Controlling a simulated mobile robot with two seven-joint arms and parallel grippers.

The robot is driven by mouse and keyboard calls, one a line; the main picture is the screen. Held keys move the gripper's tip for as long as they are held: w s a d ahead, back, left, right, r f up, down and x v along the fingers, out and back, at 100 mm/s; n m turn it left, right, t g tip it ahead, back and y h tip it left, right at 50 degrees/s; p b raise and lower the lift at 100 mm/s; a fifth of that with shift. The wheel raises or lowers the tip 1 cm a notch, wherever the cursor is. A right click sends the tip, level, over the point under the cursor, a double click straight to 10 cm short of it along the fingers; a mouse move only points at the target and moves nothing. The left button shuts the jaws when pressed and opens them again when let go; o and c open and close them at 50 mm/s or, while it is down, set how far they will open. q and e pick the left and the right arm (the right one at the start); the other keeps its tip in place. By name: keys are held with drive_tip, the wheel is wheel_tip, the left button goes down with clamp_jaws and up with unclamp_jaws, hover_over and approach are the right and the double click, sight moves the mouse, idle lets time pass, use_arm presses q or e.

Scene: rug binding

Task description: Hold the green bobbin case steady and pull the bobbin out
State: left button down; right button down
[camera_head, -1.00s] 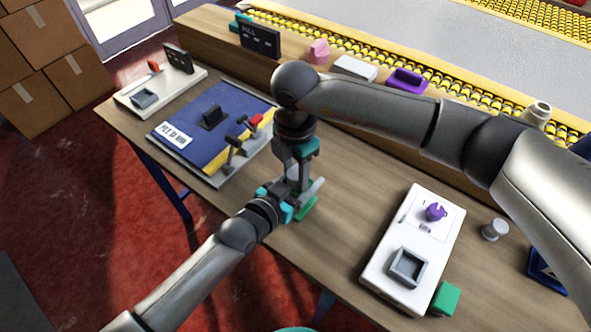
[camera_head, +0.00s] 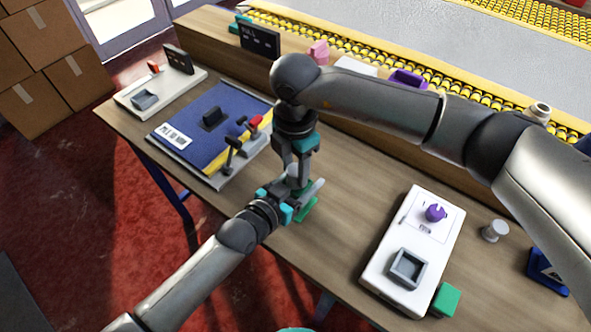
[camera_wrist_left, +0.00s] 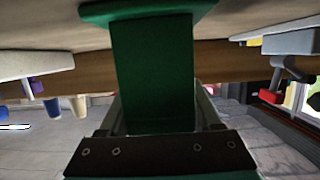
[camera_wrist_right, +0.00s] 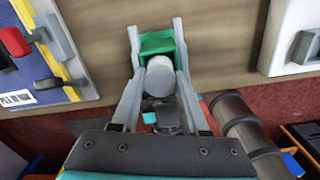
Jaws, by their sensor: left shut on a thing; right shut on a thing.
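The green bobbin case (camera_head: 307,210) stands on the table's front part, its foot on the tabletop. My left gripper (camera_head: 289,200) is shut on it from the side; the left wrist view shows the green case body (camera_wrist_left: 152,75) between the fingers. The pale grey bobbin (camera_wrist_right: 160,77) shows as a round end in the right wrist view, in line with the green case (camera_wrist_right: 157,43). My right gripper (camera_wrist_right: 157,55) reaches down from above and is shut on the bobbin. Fingers hide much of it in the head view; I cannot tell how far it sits in the case.
A blue panel (camera_head: 192,125) with levers lies to the left. A white board (camera_head: 385,265) with a grey square tray and purple knob lies to the right, beside a green block (camera_head: 445,300) and a grey spool (camera_head: 495,230). The tabletop between is bare.

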sight(295, 170)
drive_tip(key=shift+r, duration=3.55)
use_arm(q)
unclamp_jaws()
drive_tip(key=v, duration=1.2)
